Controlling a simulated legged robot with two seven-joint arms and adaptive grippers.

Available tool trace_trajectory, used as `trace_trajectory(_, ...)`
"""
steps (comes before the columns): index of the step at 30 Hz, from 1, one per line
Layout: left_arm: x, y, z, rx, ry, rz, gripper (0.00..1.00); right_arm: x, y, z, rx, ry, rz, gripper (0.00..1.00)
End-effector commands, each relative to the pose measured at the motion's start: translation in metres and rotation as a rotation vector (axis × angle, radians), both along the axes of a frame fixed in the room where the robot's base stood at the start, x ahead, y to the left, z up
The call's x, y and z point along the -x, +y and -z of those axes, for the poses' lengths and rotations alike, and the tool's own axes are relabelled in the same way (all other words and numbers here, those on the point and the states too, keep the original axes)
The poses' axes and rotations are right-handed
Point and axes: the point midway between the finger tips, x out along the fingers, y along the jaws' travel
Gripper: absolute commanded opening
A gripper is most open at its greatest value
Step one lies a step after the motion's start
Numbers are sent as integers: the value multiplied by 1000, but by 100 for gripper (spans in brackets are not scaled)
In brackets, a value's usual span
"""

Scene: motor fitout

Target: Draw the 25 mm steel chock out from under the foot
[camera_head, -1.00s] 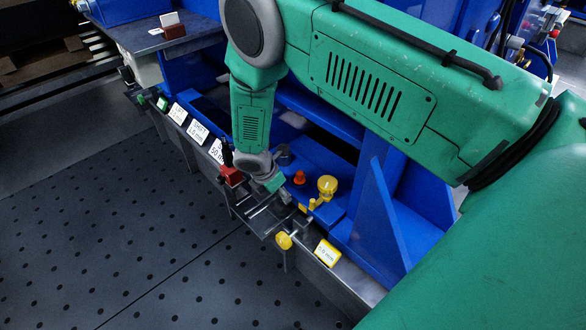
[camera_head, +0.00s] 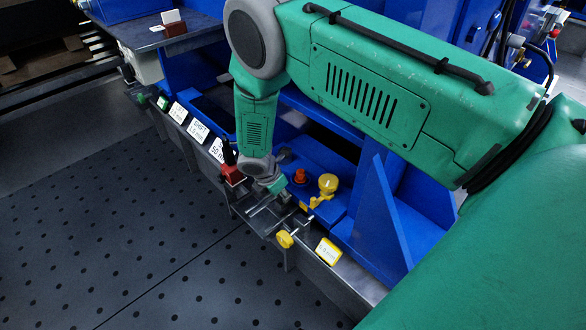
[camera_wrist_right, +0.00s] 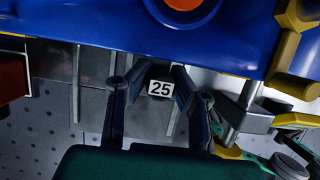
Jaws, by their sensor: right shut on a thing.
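The 25 mm steel chock (camera_wrist_right: 160,88) shows in the right wrist view as a dark block with a white "25" label. It sits at the lower edge of the blue foot (camera_wrist_right: 150,38); how much of it lies under the foot is hidden. My right gripper (camera_wrist_right: 160,92) has its two dark fingers on either side of the chock, shut on it. In the head view my right gripper (camera_head: 277,187) is small, at the front edge of the blue base by the orange bolt cap (camera_head: 300,176). My left gripper is not in view.
A yellow-capped post (camera_head: 327,185) and a yellow knob (camera_head: 285,239) stand close to the right of the gripper. A red block (camera_head: 232,174) is close on the left. White label cards (camera_head: 198,131) line the ledge. The dark perforated floor (camera_head: 120,230) in front is clear.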

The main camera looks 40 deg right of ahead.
Motion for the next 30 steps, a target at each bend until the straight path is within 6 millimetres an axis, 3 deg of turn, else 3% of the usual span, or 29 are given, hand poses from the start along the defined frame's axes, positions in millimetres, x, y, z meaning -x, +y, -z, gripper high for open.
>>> trace_trajectory(10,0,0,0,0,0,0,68,1,4,0,-1,1,-2,0)
trace_trajectory(30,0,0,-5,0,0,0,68,3,38,0,-1,0,-2,0)
